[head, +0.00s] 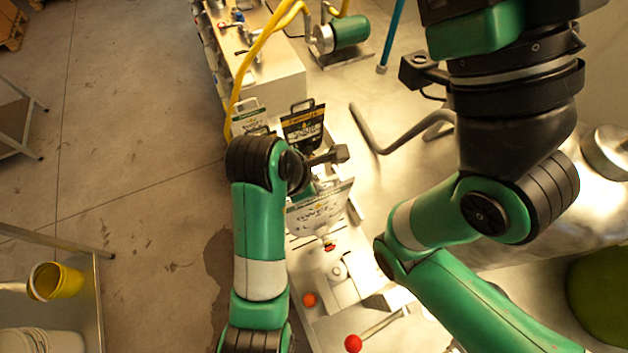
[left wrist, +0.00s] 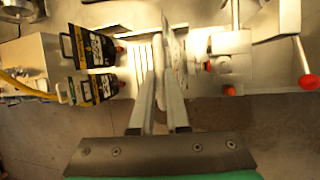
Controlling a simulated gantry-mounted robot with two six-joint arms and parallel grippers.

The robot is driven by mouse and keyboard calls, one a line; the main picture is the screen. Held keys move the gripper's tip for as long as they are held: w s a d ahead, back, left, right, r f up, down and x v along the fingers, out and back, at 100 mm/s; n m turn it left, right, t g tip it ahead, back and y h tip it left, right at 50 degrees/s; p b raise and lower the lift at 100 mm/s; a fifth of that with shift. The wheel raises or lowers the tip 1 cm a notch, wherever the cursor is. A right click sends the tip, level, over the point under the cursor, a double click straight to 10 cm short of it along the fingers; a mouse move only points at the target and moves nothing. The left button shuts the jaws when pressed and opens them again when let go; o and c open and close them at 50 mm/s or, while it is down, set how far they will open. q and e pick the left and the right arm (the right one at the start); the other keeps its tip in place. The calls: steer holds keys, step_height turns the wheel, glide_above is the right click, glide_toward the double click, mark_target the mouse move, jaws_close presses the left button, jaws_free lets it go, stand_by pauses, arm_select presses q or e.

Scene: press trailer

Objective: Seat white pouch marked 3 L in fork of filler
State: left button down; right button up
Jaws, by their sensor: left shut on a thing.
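A white pouch with green and dark print (head: 318,213) hangs over the filler side of the bench in the head view. A red cap (head: 330,246) shows at its lower end; I cannot read its size mark. In the left wrist view the pouch (left wrist: 160,60) appears edge-on between the two fingers of my left gripper (left wrist: 162,85), which is shut on it. The filler (left wrist: 230,62) stands just right of the pouch there, and its metal body (head: 340,278) lies below the pouch in the head view. I cannot tell whether the spout touches the fork. My right gripper is out of view.
A lever with a red knob (head: 353,343) and an orange knob (head: 309,299) are at the filler. A yellow hose (head: 262,50) runs behind. My right arm fills the right side.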

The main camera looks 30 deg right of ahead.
mark_target(313, 204)
arm_select(q)
steer(key=shift+s+a, duration=0.1)
steer(key=shift+a, duration=0.15)
steer(key=shift+d+f, duration=0.1)
steer(key=shift+d, duration=0.05)
steer(key=shift+f+b, duration=0.2)
steer(key=shift+b, duration=0.1)
step_height(313, 204, down, 10)
steer(key=b, duration=1)
steer(key=shift+f, duration=0.1)
steer(key=shift+f+b, duration=0.6)
steer(key=shift+b, duration=0.05)
stand_by(0.4)
steer(key=c, duration=0.8)
jaws_free()
steer(key=shift+c, duration=0.2)
steer(key=shift+r, duration=0.1)
